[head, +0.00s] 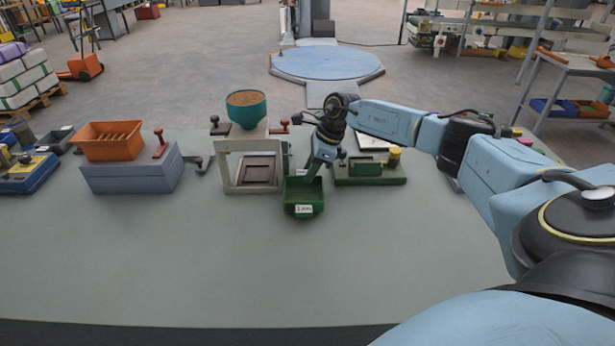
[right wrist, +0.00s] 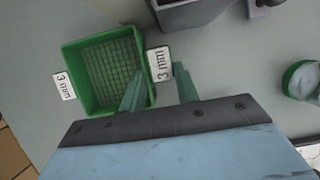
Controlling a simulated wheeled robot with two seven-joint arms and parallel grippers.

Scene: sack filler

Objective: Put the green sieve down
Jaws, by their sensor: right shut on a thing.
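The green sieve (head: 304,194) is a square open box with a mesh bottom and a white label on its front. In the head view it is in front of the pale frame stand, to its right. My right gripper (head: 316,172) is above its back right side. In the right wrist view the sieve (right wrist: 72,75) shows its mesh and "3 mm" labels, and my right gripper's fingers (right wrist: 160,88) are at its labelled edge, shut on it. I cannot tell whether its underside touches the table. My left gripper is not in view.
The pale stand (head: 232,163) carries a teal bowl (head: 247,115) of brown grains. A green base with a yellow knob (head: 372,180) is close on the right. An orange tray (head: 108,141) sits on a grey-blue box (head: 130,179) at left. The table front (head: 220,260) is clear.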

